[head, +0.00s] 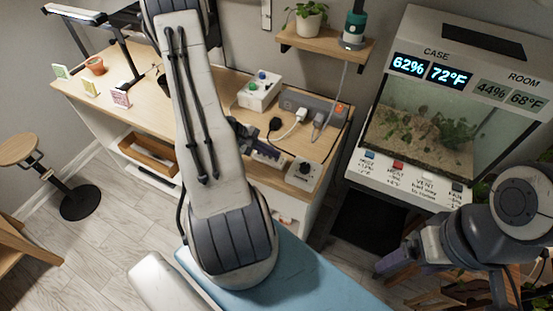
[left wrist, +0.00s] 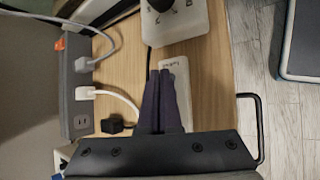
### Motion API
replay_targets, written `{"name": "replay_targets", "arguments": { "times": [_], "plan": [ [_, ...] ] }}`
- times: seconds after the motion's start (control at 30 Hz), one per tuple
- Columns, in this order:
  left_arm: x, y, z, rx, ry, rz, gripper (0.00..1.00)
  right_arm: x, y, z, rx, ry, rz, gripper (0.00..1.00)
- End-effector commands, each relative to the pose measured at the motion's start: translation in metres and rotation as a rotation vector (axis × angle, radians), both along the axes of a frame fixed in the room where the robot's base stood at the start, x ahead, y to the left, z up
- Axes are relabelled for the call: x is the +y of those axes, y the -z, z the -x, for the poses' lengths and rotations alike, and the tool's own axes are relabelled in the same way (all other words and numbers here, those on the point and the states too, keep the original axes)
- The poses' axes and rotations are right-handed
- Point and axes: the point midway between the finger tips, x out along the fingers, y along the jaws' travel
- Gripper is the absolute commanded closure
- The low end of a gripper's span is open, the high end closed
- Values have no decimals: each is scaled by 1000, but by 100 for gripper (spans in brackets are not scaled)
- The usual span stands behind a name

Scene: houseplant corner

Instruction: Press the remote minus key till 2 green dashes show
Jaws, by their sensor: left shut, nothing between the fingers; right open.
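A white remote (left wrist: 176,72) lies on the wooden bench top in the left wrist view. My left gripper (left wrist: 159,74) is shut and empty. Its dark fingertips are over the remote and hide part of it. I cannot tell whether they touch it. The minus key cannot be made out. In the head view my left gripper (head: 278,160) shows beside the big white arm link, low over the bench. No green dashes can be seen in either view. My right gripper (head: 440,284) is open and empty at the lower right, away from the bench.
A white box with a black knob (head: 303,174) stands close to the left gripper. A grey power strip (head: 318,106) with plugs and cords lies behind. A white box with coloured buttons (head: 260,90) is further back. A glass case (head: 418,130) stands right.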

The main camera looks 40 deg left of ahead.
Motion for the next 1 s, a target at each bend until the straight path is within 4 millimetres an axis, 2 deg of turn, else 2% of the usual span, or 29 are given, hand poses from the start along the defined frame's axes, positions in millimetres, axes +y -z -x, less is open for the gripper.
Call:
{"name": "replay_targets", "arguments": {
  "times": [0.53,1.0],
  "plan": [
    [0,4,0,0,0,0,100,0,5,0,0,0,0,16],
    [0,-11,0,0,-1,1,100,0,-2,0,0,0,0,16]
  ]
}}
